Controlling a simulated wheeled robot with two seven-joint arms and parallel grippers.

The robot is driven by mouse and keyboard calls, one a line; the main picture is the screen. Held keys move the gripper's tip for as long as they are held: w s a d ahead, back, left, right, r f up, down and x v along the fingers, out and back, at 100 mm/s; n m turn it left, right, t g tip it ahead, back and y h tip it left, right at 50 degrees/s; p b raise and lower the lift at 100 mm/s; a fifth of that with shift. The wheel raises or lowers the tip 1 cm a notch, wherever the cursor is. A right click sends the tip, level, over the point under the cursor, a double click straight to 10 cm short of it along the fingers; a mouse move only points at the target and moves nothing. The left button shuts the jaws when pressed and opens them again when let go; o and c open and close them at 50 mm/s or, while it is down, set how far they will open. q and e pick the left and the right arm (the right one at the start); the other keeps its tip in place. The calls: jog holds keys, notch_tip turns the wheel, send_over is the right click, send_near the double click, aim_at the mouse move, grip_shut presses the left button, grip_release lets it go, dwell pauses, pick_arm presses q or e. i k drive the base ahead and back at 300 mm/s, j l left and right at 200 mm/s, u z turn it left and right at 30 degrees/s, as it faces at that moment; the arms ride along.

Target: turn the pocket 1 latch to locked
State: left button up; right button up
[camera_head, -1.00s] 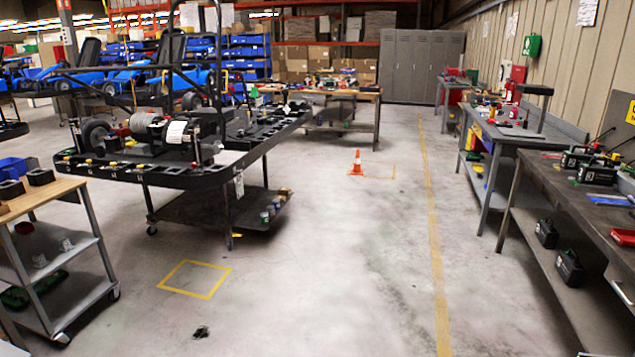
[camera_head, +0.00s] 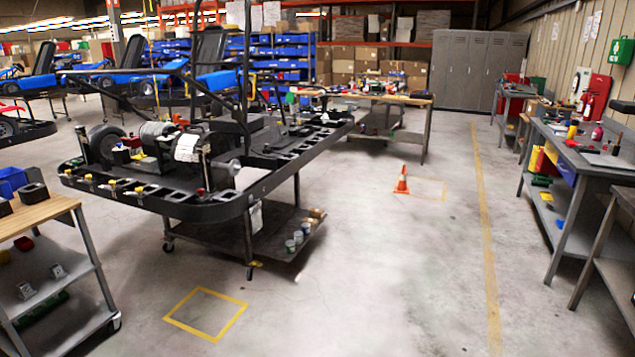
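A kart chassis on a wheeled stand (camera_head: 248,240) stands left of centre, with a black frame rail (camera_head: 170,203) along its near edge. Several small pockets or fittings with yellow, white and red parts line this rail. They are too small to tell which is pocket 1 or how its latch is turned. An engine-like assembly (camera_head: 165,145) with a light cylinder and a white tag sits on the kart. Neither of my grippers shows in the head view.
A wood-topped cart (camera_head: 40,215) stands at the near left. Workbenches (camera_head: 575,155) line the right side. An orange cone (camera_head: 402,179) stands on the floor beyond the stand. The floor (camera_head: 370,280) between stand and benches is clear, with a yellow taped square (camera_head: 206,313) in front.

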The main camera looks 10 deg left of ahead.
aim_at(139, 189)
jog(key=i+u, duration=0.45)
jog(key=i, duration=0.15)
jog(key=i+l+u, duration=0.15)
jog(key=i+u, duration=0.3)
jog(key=i, duration=0.15)
jog(key=i+j+u, duration=0.15)
jog(key=i+u, duration=0.5)
jog(key=u, duration=0.3)
jog(key=i+u, duration=0.75)
jog(key=i, duration=0.15)
jog(key=z, duration=0.2)
